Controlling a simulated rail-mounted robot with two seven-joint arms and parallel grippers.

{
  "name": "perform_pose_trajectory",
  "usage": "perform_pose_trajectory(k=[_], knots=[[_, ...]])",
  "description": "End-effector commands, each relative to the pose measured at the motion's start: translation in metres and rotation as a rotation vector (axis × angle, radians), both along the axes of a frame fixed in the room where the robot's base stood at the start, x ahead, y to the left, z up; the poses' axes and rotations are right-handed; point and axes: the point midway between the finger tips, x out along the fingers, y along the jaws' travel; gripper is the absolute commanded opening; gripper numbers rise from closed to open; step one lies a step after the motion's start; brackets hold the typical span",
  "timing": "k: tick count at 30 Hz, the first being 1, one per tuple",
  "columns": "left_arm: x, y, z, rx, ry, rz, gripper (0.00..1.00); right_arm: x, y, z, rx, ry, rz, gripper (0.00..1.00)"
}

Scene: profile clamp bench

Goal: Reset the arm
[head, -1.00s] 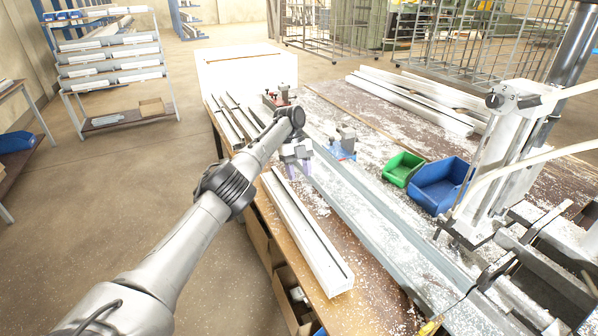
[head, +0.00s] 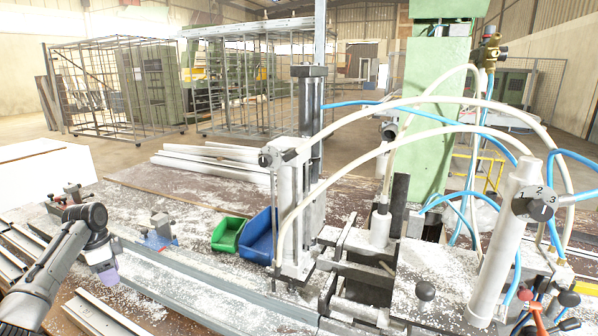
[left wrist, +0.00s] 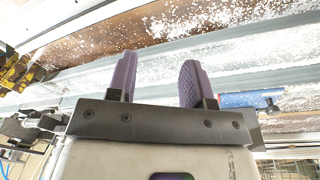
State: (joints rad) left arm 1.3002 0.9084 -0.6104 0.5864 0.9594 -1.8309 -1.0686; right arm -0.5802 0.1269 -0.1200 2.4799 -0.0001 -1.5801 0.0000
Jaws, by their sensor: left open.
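My left arm comes in from the left in the head view. Its left gripper (head: 107,273) hangs over the bench beside the long grey rail. In the left wrist view its two purple fingers (left wrist: 158,80) stand apart with nothing between them. Beyond the fingers lie the rail (left wrist: 225,52) and the chip-covered bench top. My right gripper does not show in either view.
White profiles (head: 100,312) lie at the front left. A green bin (head: 228,234) and a blue bin (head: 262,238) stand behind the rail. The clamp machine (head: 300,190) with hoses fills the middle and right. A small blue-based clamp (head: 160,230) stands near the rail.

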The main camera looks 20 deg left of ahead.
Motion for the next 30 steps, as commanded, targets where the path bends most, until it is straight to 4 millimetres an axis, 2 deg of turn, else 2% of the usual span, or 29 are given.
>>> perform_pose_trajectory(k=[5, 8, 9, 11, 12, 14, 17, 21, 24, 27, 30], knots=[[0.046, -0.023, 0.078, 0.290, -0.208, 0.293, 0.47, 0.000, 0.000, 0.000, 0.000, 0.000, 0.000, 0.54], [0.071, -0.059, 0.130, 0.383, -0.406, 0.392, 0.47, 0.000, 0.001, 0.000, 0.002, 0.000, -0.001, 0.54], [0.079, -0.077, 0.148, 0.406, -0.487, 0.418, 0.47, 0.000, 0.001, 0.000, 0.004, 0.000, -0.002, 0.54], [0.089, -0.106, 0.166, 0.429, -0.601, 0.444, 0.47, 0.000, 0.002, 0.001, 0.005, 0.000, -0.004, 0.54], [0.093, -0.128, 0.176, 0.437, -0.674, 0.452, 0.47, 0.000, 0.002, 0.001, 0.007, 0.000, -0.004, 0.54], [0.097, -0.162, 0.184, 0.437, -0.777, 0.457, 0.47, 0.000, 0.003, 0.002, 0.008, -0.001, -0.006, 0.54], [0.096, -0.221, 0.183, 0.411, -0.928, 0.439, 0.47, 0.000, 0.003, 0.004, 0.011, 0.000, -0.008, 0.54], [0.074, -0.300, 0.158, 0.337, -1.082, 0.378, 0.47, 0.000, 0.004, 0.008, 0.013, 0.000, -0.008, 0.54], [0.047, -0.343, 0.130, 0.280, -1.141, 0.328, 0.47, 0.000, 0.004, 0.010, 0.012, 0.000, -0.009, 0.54], [0.015, -0.374, 0.098, 0.219, -1.156, 0.303, 0.47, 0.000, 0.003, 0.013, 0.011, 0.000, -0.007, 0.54], [-0.018, -0.396, 0.064, 0.158, -1.136, 0.299, 0.47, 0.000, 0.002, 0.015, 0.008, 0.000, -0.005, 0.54]])
